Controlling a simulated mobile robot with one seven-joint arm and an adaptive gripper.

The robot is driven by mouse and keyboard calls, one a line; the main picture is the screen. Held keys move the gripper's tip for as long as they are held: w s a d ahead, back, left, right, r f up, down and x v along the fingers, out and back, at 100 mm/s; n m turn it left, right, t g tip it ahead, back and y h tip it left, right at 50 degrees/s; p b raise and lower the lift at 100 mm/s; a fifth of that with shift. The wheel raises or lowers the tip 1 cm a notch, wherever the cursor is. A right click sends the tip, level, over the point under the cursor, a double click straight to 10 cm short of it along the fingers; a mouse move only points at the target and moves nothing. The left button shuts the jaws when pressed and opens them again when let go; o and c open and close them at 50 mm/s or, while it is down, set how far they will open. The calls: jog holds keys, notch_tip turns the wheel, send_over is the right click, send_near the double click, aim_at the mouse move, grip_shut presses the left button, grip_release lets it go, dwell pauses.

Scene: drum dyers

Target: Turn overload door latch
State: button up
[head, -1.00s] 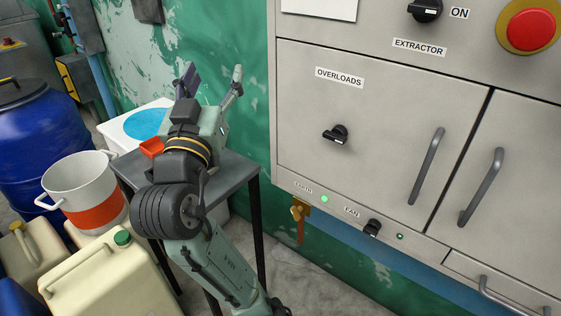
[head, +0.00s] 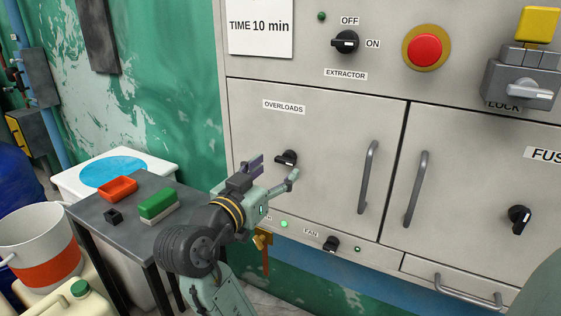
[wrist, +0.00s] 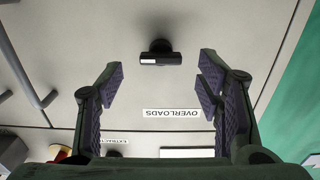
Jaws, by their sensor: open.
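The overload door latch (head: 286,158) is a small black rotary knob on the grey door labelled OVERLOADS (head: 330,130). In the wrist view, which is upside down, the latch (wrist: 160,57) sits ahead of the gap between my fingers, with its handle lying across the picture. My gripper (head: 273,171) is open and empty in front of the door, close to the latch. In the wrist view both fingers of my gripper (wrist: 161,72) stand wide apart, and neither appears to touch the latch. The OVERLOADS label (wrist: 172,113) shows between them.
A vertical door handle (head: 369,177) is right of the latch. A FAN knob (head: 331,244) and a brass padlock-like piece (head: 262,240) sit below. A dark table (head: 90,208) with a red tray (head: 118,188) and a green-topped block (head: 158,204) stands left.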

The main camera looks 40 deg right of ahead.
aim_at(283, 162)
jog(key=shift+x, duration=2.1)
jog(key=shift+c, duration=0.2)
jog(key=c, duration=1.1)
